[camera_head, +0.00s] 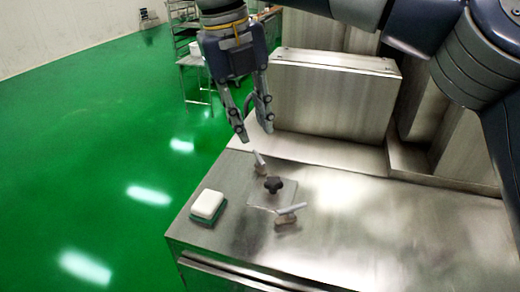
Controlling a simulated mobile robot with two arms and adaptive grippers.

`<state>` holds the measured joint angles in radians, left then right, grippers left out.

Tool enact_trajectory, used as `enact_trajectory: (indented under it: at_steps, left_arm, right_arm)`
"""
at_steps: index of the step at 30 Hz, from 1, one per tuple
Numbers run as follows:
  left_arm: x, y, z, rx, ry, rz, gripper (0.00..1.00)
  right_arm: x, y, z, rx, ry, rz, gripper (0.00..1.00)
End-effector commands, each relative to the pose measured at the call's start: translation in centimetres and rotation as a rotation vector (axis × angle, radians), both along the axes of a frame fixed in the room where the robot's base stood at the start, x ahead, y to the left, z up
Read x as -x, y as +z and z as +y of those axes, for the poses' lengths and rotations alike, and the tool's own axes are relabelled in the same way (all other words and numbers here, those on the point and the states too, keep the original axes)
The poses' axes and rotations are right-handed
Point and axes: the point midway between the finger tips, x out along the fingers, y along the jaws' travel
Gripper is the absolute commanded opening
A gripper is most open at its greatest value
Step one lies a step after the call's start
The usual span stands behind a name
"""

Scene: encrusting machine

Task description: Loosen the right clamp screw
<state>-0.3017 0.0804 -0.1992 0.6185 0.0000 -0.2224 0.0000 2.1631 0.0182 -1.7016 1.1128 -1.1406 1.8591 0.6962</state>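My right gripper (256,136) hangs from the top of the view, pointing down, with its fingers apart and nothing between them. It is above the far edge of a flat metal plate (258,196) on the steel machine top. Two small clamp pieces with light grey bars sit at the plate: a far one (259,159) just below my fingertips, and a near one (291,209) at the lower right. A black star-shaped knob (273,184) stands between them. I cannot tell whether the fingertips touch the far clamp piece; they look apart from it. My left gripper is not in view.
A white and green sponge-like block (208,205) lies on the steel top (350,235), left of the plate. A steel housing (330,95) rises behind. The right part of the top is clear. Green floor (100,150) lies beyond the left edge, with a trolley (190,60) farther back.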

Motion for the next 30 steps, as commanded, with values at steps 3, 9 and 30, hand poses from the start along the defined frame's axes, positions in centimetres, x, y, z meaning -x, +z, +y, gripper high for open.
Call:
enact_trajectory:
  at_steps: [3,9,30]
  left_arm:
    - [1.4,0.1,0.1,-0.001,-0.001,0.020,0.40]
    - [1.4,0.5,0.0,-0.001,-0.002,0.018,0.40]
    - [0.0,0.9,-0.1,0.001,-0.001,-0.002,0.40]
  right_arm:
    - [-0.2,-2.3,-0.5,0.001,0.000,0.004,0.26]
    - [-0.4,-5.9,-1.2,0.000,0.000,0.003,0.26]
    - [-0.6,-8.8,-1.7,-0.002,0.000,0.001,0.00]
